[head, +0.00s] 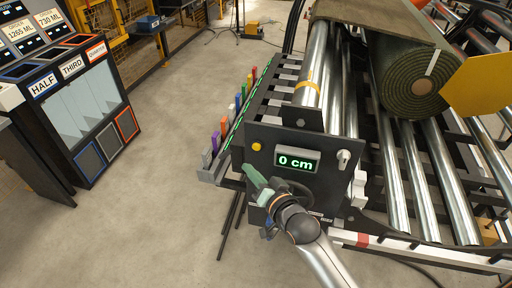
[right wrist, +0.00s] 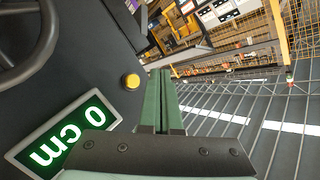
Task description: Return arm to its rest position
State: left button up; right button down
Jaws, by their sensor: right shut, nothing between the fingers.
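My right gripper (head: 256,182) is in front of the machine's dark side panel (head: 268,152), near its lower left part. Its green fingers are together and hold nothing; they also show in the right wrist view (right wrist: 163,100). The panel carries a display (head: 297,161) reading 0 cm, a yellow button (head: 257,147) and a dark handwheel partly hidden behind my right wrist. In the right wrist view the display (right wrist: 62,132) and yellow button (right wrist: 131,81) lie left of the fingers. I cannot tell whether the gripper touches the panel. My left gripper is not in view.
A green turf roll (head: 415,85) lies on the machine's steel rollers (head: 392,165). Coloured clips (head: 223,124) line the machine's left edge. A sorting stand labelled HALF, THIRD and QUARTER (head: 85,95) stands at left. The floor (head: 150,200) between stand and machine is clear.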

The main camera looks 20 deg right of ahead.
dwell(0.3)
jog(key=s+d+f+n+g, duration=0.1)
jog(key=s+f+n+g, duration=0.5)
jog(key=s+f, duration=1.4)
jog(key=s+n, duration=0.1)
jog(key=s, duration=0.2)
jog(key=shift+s+d+f+g+h, duration=0.2)
jog(key=shift+s+f+g+h, duration=0.1)
jog(key=shift+h, duration=0.1)
jog(key=shift+d, duration=0.1)
